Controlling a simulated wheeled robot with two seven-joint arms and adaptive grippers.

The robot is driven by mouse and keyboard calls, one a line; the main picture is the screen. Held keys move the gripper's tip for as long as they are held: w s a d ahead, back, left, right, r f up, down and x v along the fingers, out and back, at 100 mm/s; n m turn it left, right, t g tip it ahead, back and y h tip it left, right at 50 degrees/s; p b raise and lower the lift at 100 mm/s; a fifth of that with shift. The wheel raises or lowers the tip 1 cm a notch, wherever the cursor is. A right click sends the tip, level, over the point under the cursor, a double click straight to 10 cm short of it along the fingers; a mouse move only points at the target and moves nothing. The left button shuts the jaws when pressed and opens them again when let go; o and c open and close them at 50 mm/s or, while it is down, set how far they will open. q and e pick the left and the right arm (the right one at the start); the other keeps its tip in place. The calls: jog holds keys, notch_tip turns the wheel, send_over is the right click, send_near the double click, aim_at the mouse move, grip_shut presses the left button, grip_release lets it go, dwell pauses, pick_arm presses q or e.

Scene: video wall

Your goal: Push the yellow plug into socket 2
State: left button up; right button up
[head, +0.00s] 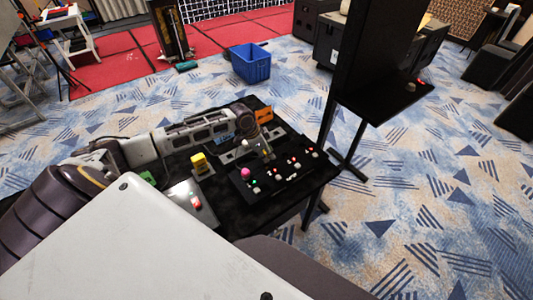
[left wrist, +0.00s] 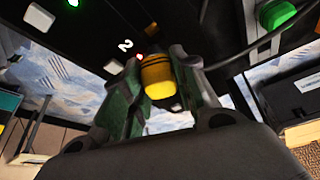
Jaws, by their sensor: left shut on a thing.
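In the left wrist view the yellow plug (left wrist: 160,80), with dark bands, sits between the two fingers of my left gripper (left wrist: 158,85), which is shut on it. The plug's far end points at a dark panel (left wrist: 185,20), close to a white number 2 (left wrist: 125,45) and a small red light. The socket mouth is hidden behind the plug, so I cannot tell how deep it is. In the head view my left gripper (head: 263,150) is over the black panel (head: 275,186) on the table; the plug is too small to make out there. My right gripper is not in view.
The panel carries a pink knob (head: 245,172) and several small lights. A yellow block (head: 199,162) and a grey box with a red switch (head: 190,203) stand left of it. An orange piece (head: 264,115) lies behind. A black screen (head: 375,50) rises at the right.

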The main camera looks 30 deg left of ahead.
pick_arm(q)
jog(key=shift+f, duration=1.05)
dwell(0.6)
jog(key=shift+p, duration=0.3)
jog(key=shift+p, duration=0.5)
dwell(0.5)
jog(key=shift+p, duration=0.45)
dwell(0.8)
jog(key=shift+f, duration=0.2)
dwell(0.6)
jog(key=shift+f, duration=0.65)
dwell(0.4)
